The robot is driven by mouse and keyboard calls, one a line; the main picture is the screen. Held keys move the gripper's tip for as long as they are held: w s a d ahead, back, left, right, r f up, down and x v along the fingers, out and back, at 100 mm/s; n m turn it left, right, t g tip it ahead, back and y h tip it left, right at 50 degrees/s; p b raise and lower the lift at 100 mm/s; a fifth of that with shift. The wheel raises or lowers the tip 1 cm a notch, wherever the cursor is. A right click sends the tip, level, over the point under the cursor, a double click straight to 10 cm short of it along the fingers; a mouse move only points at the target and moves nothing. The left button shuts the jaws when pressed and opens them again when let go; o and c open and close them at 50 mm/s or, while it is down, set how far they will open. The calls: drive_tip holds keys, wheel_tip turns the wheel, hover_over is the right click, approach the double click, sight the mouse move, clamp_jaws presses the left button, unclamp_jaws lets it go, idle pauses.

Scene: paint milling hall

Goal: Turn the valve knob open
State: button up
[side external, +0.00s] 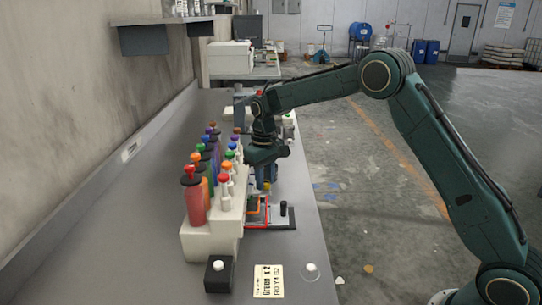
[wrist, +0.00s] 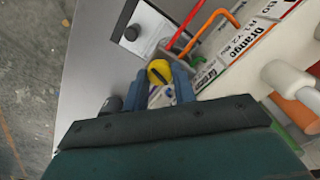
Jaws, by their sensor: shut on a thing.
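A yellow knob (wrist: 158,68) with a dark bar across it shows in the wrist view, between the blue fingers of my gripper (wrist: 163,84). The fingers are shut on it from both sides. I take it for the valve knob; its base is hidden by the fingers. In the side view my gripper (side external: 266,175) points down over the bench beside the bottle rack, with a little of the yellow knob (side external: 267,186) showing at the fingertips. The knob's opening angle cannot be told.
Red and orange bent rods (wrist: 214,27) stand close to the knob. A white block (side external: 205,240) with several coloured bottles stands left. A black post (side external: 284,209) is on a plate nearby. A printed card (side external: 268,281) and a black box (side external: 219,274) lie in front.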

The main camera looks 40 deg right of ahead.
sight(265, 182)
drive_tip(key=shift+r+n, duration=0.1)
drive_tip(key=shift+n, duration=1.6)
drive_tip(key=o, duration=1)
wheel_tip(265, 182, up, 14)
drive_tip(key=shift+f, duration=0.1)
